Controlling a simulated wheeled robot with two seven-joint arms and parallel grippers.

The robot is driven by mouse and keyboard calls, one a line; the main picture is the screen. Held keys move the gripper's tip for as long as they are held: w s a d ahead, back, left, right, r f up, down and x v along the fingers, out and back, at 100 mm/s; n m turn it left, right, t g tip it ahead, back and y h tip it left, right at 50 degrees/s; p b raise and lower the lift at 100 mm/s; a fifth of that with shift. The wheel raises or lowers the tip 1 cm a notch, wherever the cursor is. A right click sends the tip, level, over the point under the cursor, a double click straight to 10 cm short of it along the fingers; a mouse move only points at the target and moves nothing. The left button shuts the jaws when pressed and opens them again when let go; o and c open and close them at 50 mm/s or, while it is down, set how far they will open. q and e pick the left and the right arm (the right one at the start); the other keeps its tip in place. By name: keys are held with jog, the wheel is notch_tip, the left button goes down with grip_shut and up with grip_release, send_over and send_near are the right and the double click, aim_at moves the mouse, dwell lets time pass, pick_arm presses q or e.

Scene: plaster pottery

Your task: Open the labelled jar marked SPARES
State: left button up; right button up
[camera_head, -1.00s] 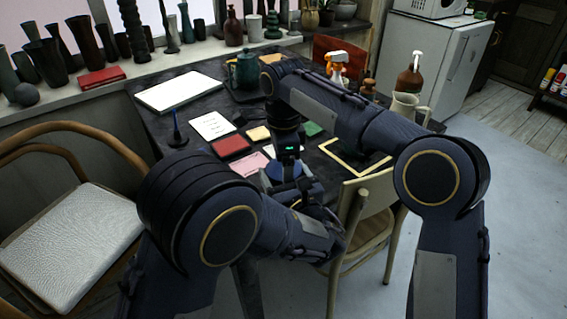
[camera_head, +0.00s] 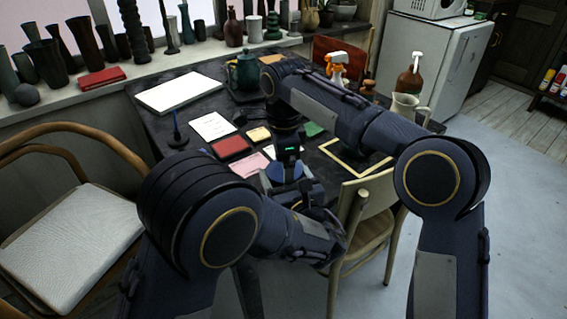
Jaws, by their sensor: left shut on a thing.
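My left gripper (camera_head: 289,158) is over the near part of the dark table, between my two arms. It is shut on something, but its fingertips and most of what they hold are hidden. A blue rounded thing (camera_head: 276,174) shows just below and around it; it may be the jar. I can read no SPARES label. My right arm reaches in from the right and bends down at a dark wrist just behind the left gripper. The right gripper's fingers are hidden or merge with the dark parts there.
A red pad (camera_head: 231,147), a pink sheet (camera_head: 250,165) and a white card (camera_head: 212,126) lie left of the grippers. A green lidded pot (camera_head: 245,72) stands behind. A tan frame (camera_head: 350,165), a pale jug (camera_head: 408,107) and a chair (camera_head: 372,215) are to the right.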

pick_arm(q)
jog(key=shift+w+a, duration=0.1)
pick_arm(e)
jog(key=shift+s, duration=0.25)
notch_tip(320, 180, up, 4)
jog(key=shift+r, duration=0.35)
jog(key=shift+c, duration=0.9)
jog(key=shift+w+r+m, duration=0.1)
jog(key=shift+r+m, duration=0.2)
jog(key=shift+c, duration=0.4)
notch_tip(320, 180, up, 2)
jog(key=m, duration=0.3)
jog(key=shift+r, duration=0.15)
jog(key=shift+f, duration=3.9)
